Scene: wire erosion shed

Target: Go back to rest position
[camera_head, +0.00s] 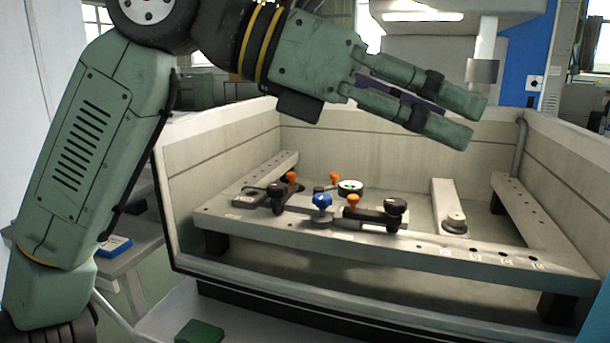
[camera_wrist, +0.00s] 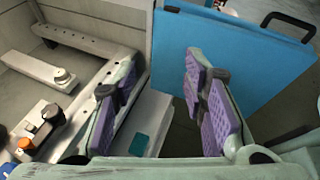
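My gripper (camera_head: 472,122) is raised at the upper right in the head view, above the machine's tank and pointing right. In the wrist view my gripper (camera_wrist: 160,62) has its two purple-padded fingers spread wide apart. Nothing is held between them. My green arm reaches up the left side and across the top of the head view. The fingers stand clear of the fixtures below.
An open tank (camera_head: 400,298) holds a work frame (camera_head: 285,225) with a blue knob (camera_head: 321,202), orange knobs and black clamps. A blue panel (camera_wrist: 230,60) stands right of the fingers. A green object (camera_head: 200,332) lies at the bottom; a blue item (camera_head: 115,246) lies at left.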

